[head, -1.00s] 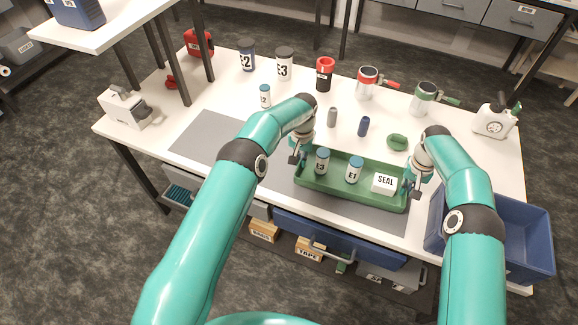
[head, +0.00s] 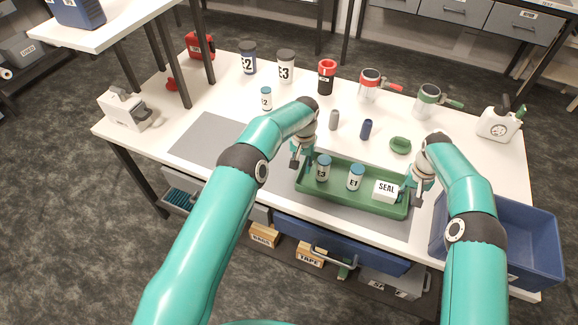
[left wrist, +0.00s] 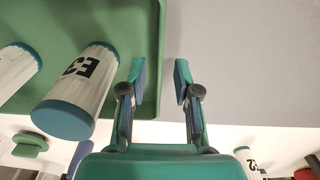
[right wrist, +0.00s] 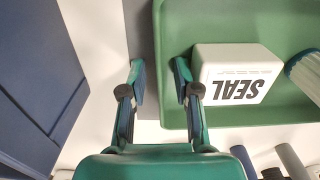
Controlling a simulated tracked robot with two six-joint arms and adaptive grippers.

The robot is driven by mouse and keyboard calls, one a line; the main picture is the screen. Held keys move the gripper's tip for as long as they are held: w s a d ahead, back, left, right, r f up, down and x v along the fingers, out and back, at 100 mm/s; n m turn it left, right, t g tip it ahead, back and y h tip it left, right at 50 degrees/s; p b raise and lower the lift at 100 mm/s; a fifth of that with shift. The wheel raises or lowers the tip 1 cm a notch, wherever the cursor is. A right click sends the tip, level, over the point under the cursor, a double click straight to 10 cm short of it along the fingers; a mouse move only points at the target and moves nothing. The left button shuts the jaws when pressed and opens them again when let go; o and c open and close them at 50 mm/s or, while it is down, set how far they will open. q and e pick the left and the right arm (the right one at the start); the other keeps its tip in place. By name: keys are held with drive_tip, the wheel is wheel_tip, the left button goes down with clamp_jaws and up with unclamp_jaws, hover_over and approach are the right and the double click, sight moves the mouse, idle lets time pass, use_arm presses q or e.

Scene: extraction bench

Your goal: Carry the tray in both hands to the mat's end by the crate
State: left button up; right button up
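The green tray (head: 335,200) lies on the grey mat (head: 225,141), over its right end beside the blue crate. It holds a vial E3 (head: 323,169), a vial E1 (head: 355,178), both upright with blue caps, and a white SEAL box (head: 386,190). My left gripper (head: 298,162) is at the tray's left end. In the left wrist view its fingers (left wrist: 159,80) stand apart on either side of the tray's wall. My right gripper (head: 413,196) is at the right end. In the right wrist view its fingers (right wrist: 159,80) also stand apart, straddling the wall.
The blue crate (head: 543,222) stands close to the right of the tray. Behind the tray are a grey cylinder (head: 334,120), a blue cylinder (head: 366,129) and a green object (head: 400,145). Jars and handled mugs line the back. The mat's left part is clear.

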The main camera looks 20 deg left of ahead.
drive_tip(key=shift+r, duration=0.1)
use_arm(q)
wheel_tip(320, 180, up, 11)
drive_tip(key=shift+f, duration=0.2)
use_arm(e)
wheel_tip(320, 180, up, 12)
idle(0.3)
drive_tip(key=shift+f, duration=0.2)
